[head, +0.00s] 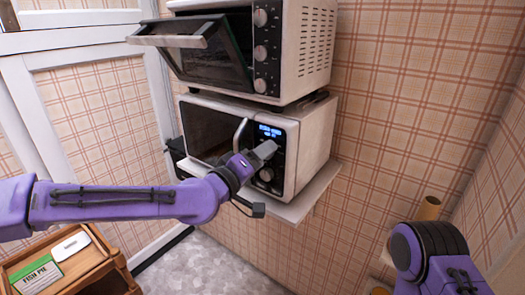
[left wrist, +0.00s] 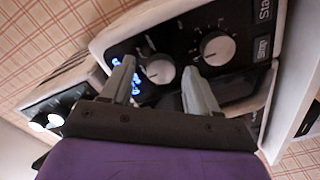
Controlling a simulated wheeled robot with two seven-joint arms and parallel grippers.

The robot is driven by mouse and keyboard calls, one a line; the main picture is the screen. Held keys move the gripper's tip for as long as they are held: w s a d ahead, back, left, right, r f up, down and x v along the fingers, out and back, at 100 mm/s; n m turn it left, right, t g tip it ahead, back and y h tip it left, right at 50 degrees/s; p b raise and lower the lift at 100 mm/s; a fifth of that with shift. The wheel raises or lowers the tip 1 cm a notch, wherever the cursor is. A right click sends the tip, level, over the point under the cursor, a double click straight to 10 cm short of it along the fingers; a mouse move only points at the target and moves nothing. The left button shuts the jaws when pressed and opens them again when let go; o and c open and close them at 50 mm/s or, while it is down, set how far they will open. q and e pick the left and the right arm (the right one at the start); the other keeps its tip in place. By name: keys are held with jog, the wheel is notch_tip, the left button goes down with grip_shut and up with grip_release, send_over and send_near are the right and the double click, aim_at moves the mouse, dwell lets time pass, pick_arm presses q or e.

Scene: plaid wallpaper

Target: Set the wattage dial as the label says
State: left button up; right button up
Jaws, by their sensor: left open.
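The white microwave (head: 313,150) stands on a wall shelf, with a black control panel and a lit blue display (head: 270,131) whose text is too small to read. In the left wrist view the panel shows two round dials, one nearer the display (left wrist: 160,68) and one nearer the Start and Stop buttons (left wrist: 217,47). My left gripper (head: 268,150) is open in front of the panel. In the wrist view its fingertips (left wrist: 159,72) lie either side of the dial nearer the display; contact is unclear. A package labelled "FISH PIE" (head: 38,275) lies at lower left; its small print is unreadable.
A second oven (head: 315,45) with its door (head: 195,50) hanging open stands on top of the microwave. A wooden cart (head: 95,275) holds the package and a small white object (head: 70,244). My right arm shows at lower right. Plaid wall space right of the microwave is clear.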

pick_arm(q)
jog(key=shift+w+d, duration=0.15)
jog(key=shift+w, duration=0.1)
jog(key=shift+c, duration=0.2)
jog(key=c, duration=1)
jog(key=shift+f+n, duration=0.1)
jog(key=shift+n, duration=0.3)
jog(key=n+b, duration=0.4)
jog(key=n, duration=0.3)
jog(key=shift+n, duration=0.7)
